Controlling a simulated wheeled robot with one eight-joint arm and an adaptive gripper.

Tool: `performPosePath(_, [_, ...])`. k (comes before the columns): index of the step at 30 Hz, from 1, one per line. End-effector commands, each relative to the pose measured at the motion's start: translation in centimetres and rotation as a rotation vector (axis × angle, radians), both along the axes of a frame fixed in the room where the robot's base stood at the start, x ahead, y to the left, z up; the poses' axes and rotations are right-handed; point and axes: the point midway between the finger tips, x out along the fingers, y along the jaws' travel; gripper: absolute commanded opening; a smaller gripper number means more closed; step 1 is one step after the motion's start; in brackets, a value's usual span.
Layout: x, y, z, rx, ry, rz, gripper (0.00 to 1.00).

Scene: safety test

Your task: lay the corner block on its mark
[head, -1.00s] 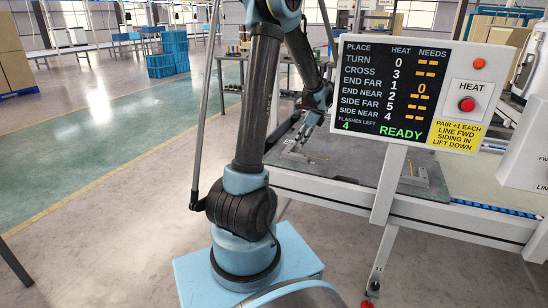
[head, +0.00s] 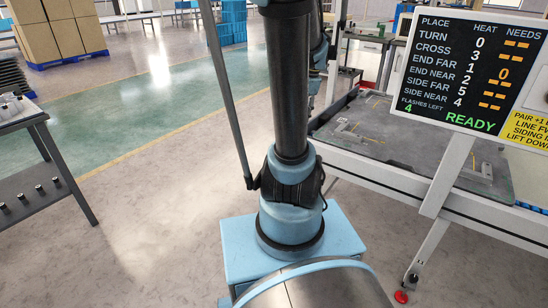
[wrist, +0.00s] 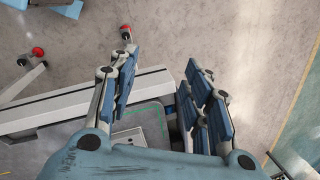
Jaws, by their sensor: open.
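My gripper (wrist: 162,68) is open in the wrist view, with nothing between its fingers. It is above the front rail (wrist: 70,105) of the grey worktable. A corner of the worktable's dark top (wrist: 150,122), edged with a green dashed line, shows between the fingers. In the head view my arm's column hides the gripper. The grey tabletop (head: 400,140) there carries flat grey metal pieces at its left (head: 345,127) and right (head: 485,172), with thin yellow marks. I cannot tell which thing, if any, is the corner block or its mark.
A heat panel (head: 470,70) showing READY stands over the worktable's right. A dark cart (head: 50,165) with small cylinders on its shelf stands at the left. Boxes (head: 60,30) and blue crates (head: 233,22) are far back. The floor between is clear.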

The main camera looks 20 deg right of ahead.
Motion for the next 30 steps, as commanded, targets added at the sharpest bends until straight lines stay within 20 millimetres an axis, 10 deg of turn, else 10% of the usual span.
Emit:
performPosePath(15, [-9.9, 10.5, -2.6, -0.200, -0.068, 0.719, 0.45])
performPosePath(30, [-16.2, 13.3, -7.0, -0.341, -0.116, 1.226, 0.45])
